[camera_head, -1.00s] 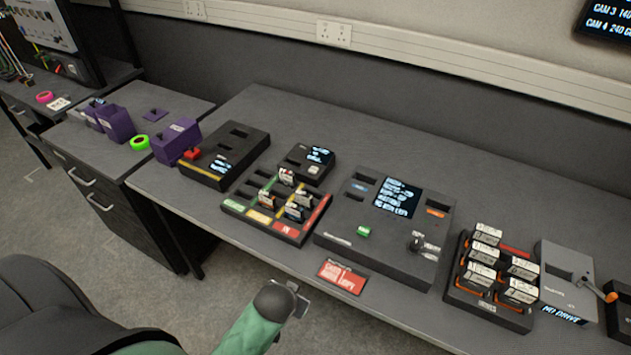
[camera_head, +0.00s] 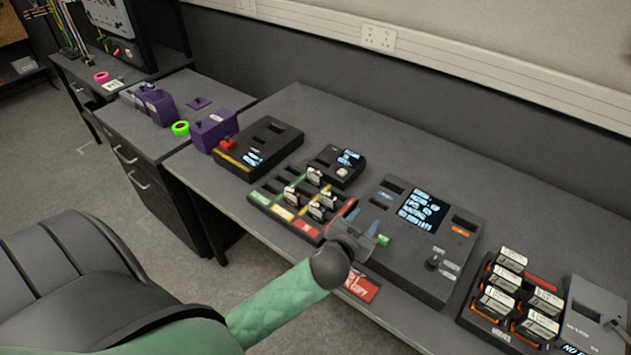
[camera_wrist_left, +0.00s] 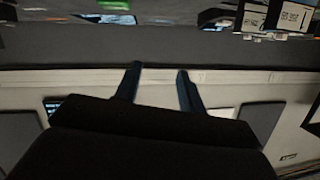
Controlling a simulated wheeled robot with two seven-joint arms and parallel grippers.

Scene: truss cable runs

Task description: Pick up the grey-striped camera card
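Several small camera cards (camera_head: 316,211) stand in the slots of a black card tray (camera_head: 262,199) with green, yellow and red labels, in the head view. Their stripe colours are too small to tell, so I cannot say which is the grey-striped one. My left gripper (camera_head: 368,233) is just right of the tray's red-labelled end, apart from the cards and partly hiding the console's near left corner. In the left wrist view its two fingers (camera_wrist_left: 158,80) are spread with nothing between them. White-labelled items show at that view's top right. My right gripper is not in view.
A large black console (camera_head: 410,265) with a screen is right of the tray, and a small screen box (camera_head: 337,165) behind it. A red sign (camera_head: 362,287) lies at the front edge. A rack of battery-like blocks (camera_head: 487,322) is further right. Desk behind is clear.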

